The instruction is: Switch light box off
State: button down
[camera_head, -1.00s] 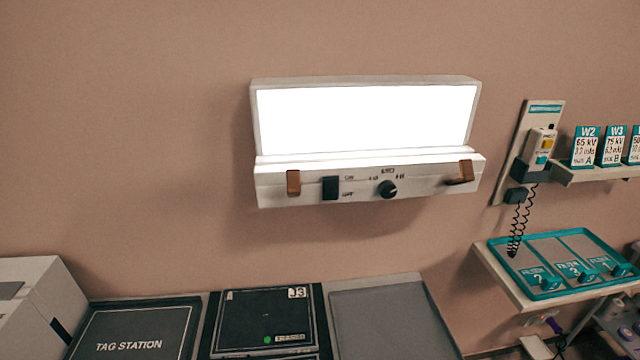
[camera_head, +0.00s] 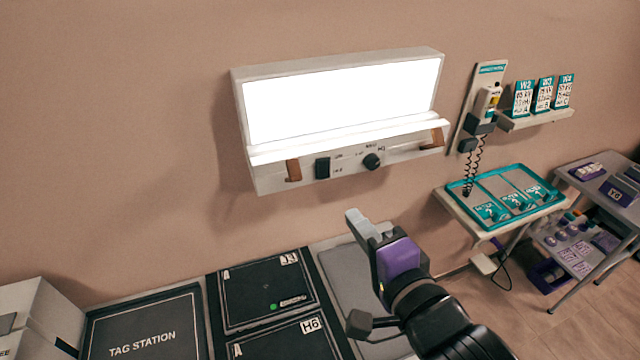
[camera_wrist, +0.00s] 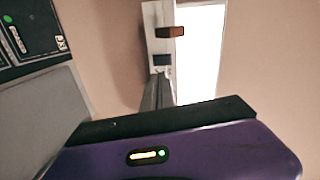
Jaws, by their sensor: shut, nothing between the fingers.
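The light box (camera_head: 258,181) is mounted on the wall and its panel (camera_head: 340,100) glows bright white. Its front strip carries a dark rocker switch (camera_head: 322,168), a round black knob (camera_head: 372,161) and two brown clips. In the wrist view the lit panel (camera_wrist: 200,55), a brown clip (camera_wrist: 170,32) and the dark switch (camera_wrist: 163,60) show beyond my fingers. My gripper (camera_head: 356,222) is shut and empty, below and in front of the light box, apart from it.
Below stands a counter with a tag station (camera_head: 145,330), dark cassettes marked J3 (camera_head: 265,285) and H6 (camera_head: 285,345), and a grey panel. At the right are a shelf with a teal filter tray (camera_head: 505,218), a corded handset (camera_head: 488,102), a card rack and a cart.

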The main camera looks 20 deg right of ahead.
jog(key=shift+s+d+f+m, duration=0.15)
jog(key=shift+f+m, duration=0.3)
jog(key=shift+m, duration=0.35)
jog(key=b, duration=1.2)
send_near(322, 180)
jog(key=w, duration=0.2)
jog(key=w+p, duration=0.1)
jog(key=w, duration=0.1)
jog(key=w+p, duration=0.1)
jog(key=w, duration=0.1)
jog(key=shift+w+f, duration=0.15)
jog(key=shift+f, duration=0.25)
jog(key=shift+w+f, duration=0.1)
jog(key=shift+w, duration=0.15)
